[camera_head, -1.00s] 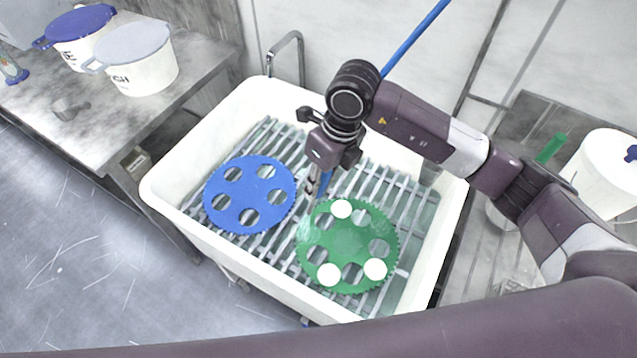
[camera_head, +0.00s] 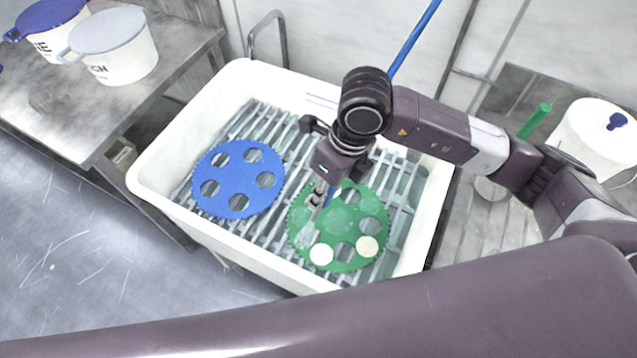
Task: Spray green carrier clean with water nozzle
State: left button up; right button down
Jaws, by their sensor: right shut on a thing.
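The green carrier (camera_head: 338,222), a toothed disc with round holes, lies flat on the slatted rack in the white sink. Two white discs (camera_head: 367,246) sit in its lower holes; a third pale spot near its top is mostly hidden by my gripper. My right gripper (camera_head: 325,186) is shut on the water nozzle (camera_head: 316,204), which points down over the carrier's upper left part. The blue hose (camera_head: 415,40) comes down from above and passes behind my wrist. A blue carrier (camera_head: 238,203) lies left of the green one. My left gripper is out of view.
The sink (camera_head: 150,185) has raised walls, with a metal tap (camera_head: 268,22) behind it. White buckets (camera_head: 130,68) stand on the left steel table (camera_head: 100,128). A white container (camera_head: 590,135) and a green rod (camera_head: 535,120) are at right.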

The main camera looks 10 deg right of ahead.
jog(key=shift+s+d, duration=0.2)
jog(key=shift+s, duration=0.5)
jog(key=shift+s+d, duration=0.25)
jog(key=shift+s, duration=0.5)
jog(key=shift+s+d, duration=0.2)
jog(key=shift+s, duration=0.5)
jog(key=d+b, duration=0.5)
jog(key=d, duration=0.7)
jog(key=shift+d, duration=0.15)
dwell(0.4)
